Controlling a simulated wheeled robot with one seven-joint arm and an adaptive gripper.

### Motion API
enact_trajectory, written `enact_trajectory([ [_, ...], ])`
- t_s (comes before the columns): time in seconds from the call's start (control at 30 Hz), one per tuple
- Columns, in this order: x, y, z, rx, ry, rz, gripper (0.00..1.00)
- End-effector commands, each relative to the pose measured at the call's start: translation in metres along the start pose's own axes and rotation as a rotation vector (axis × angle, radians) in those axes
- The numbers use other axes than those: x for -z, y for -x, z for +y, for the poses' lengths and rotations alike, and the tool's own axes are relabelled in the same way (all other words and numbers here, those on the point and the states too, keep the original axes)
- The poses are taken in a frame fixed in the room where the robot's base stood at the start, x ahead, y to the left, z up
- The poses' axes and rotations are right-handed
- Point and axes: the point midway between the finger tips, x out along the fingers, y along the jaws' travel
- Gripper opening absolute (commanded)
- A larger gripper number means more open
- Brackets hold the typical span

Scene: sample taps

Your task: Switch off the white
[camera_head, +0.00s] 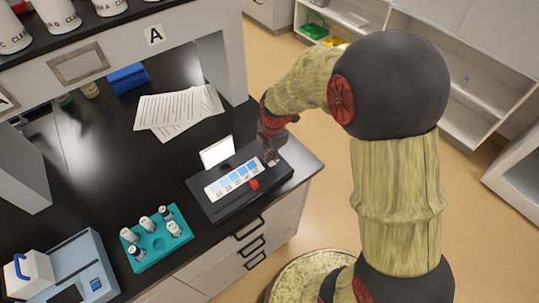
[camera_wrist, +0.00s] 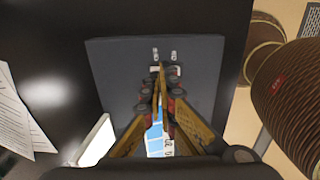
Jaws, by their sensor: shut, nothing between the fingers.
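A black box-shaped device (camera_head: 216,208) stands near the front right corner of the bench. Its top carries a strip of blue shades (camera_head: 233,177), a red knob (camera_head: 254,184) and an upright white panel (camera_head: 217,152). In the wrist view, two small pale switches (camera_wrist: 174,56) sit side by side near the far edge of the device (camera_wrist: 110,70). My gripper (camera_wrist: 160,72) is shut and empty over the device, with its tips just short of the switches in the picture. In the head view my gripper (camera_head: 271,158) is at the device's right end. Contact cannot be told.
A teal rack (camera_head: 150,258) with several small bottles stands left of the device. A blue-grey instrument (camera_head: 85,270) is at the front left. Paper sheets (camera_head: 178,112) lie behind the device, under a shelf marked A. The bench edge is close on the right.

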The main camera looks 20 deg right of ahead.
Motion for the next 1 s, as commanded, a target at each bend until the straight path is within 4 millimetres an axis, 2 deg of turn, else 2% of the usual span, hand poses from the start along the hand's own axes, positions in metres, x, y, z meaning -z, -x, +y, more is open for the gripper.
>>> enact_trajectory([
  [0.03,0.001,-0.005,0.0,0.015,0.002,0.002,0.0],
  [0.37,0.001,-0.005,-0.003,0.013,0.0,0.002,0.0],
  [0.7,0.001,-0.003,-0.018,0.017,-0.001,0.003,0.0],
  [1.0,0.001,-0.003,-0.018,0.017,0.0,0.003,0.0],
])
